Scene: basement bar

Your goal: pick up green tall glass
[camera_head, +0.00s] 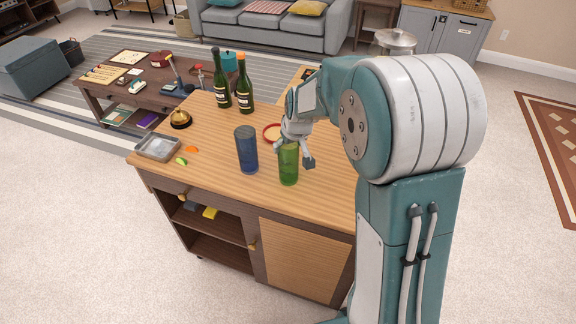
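The green tall glass (288,165) stands upright near the front edge of the wooden bar counter (215,140). A blue tall glass (246,150) stands just to its left. My gripper (294,156) hangs at the green glass's upper part, with its fingers spread. One finger shows to the right of the glass and another near its upper left. I cannot tell whether the fingers touch the glass. My arm hides the right part of the counter.
Two dark bottles (244,86) stand at the counter's back. A red-rimmed round dish (271,132) lies behind the glasses. A metal tray (158,147), a lime piece, an orange piece and a gold bell (180,118) are at the left. A low table (150,75) stands beyond.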

